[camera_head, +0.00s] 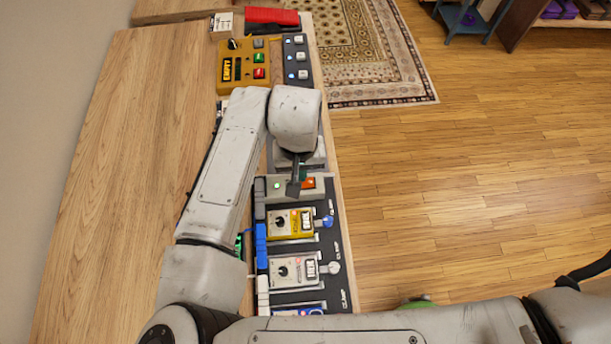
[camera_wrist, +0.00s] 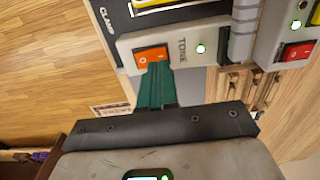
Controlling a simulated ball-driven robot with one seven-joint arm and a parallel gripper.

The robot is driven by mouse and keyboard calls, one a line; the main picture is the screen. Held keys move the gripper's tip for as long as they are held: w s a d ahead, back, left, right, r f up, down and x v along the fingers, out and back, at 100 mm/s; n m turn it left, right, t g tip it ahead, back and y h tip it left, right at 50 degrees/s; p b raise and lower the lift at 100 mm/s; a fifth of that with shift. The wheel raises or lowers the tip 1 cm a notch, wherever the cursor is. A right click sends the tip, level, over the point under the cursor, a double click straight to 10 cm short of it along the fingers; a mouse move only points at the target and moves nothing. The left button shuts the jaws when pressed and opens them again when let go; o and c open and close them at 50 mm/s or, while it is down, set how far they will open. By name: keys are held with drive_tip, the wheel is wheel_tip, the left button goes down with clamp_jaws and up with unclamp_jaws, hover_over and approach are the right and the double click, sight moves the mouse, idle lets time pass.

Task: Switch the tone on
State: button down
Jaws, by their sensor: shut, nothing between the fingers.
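The tone box is a pale grey unit (camera_head: 288,196) on the bench, marked TONE in the wrist view (camera_wrist: 181,70). It carries an orange rocker switch (camera_wrist: 150,54) marked O and I, which shows in the head view (camera_head: 309,182) just right of my gripper. A small green light (camera_wrist: 201,49) on the box looks lit. My gripper (camera_head: 294,190) is shut and empty, its green fingers (camera_wrist: 158,68) pointing at the switch. The fingertips overlap the switch's lower edge in the wrist view; I cannot tell whether they touch. Which side of the rocker is down is unclear.
A yellow pedal (camera_head: 289,224) and a white pedal (camera_head: 294,271) sit clamped on the black board below the tone box. An orange unit marked EMPTY (camera_head: 240,68) stands at the far end. The wooden bench left of my arm is clear.

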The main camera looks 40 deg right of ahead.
wheel_tip(320, 180, up, 4)
drive_tip(key=p, duration=0.3)
drive_tip(key=shift+r, duration=0.15)
drive_tip(key=shift+d, duration=0.1)
idle(0.4)
drive_tip(key=w+d+r+t+h+b, duration=0.1)
drive_tip(key=w+d+r+t+h, duration=0.3)
drive_tip(key=d, duration=0.8)
drive_tip(key=s+d+r+h+b, duration=0.15)
drive_tip(key=d+r, duration=0.35)
drive_tip(key=d, duration=0.7)
drive_tip(key=s+a+f+n+g+y+b, duration=0.2)
drive_tip(key=s+a+f+n+y, duration=0.3)
drive_tip(key=s+a+f, duration=1.1)
drive_tip(key=s+f+n+g, duration=0.1)
drive_tip(key=s+f, duration=0.2)
drive_tip(key=shift+s+a, duration=0.15)
drive_tip(key=shift+s, duration=0.1)
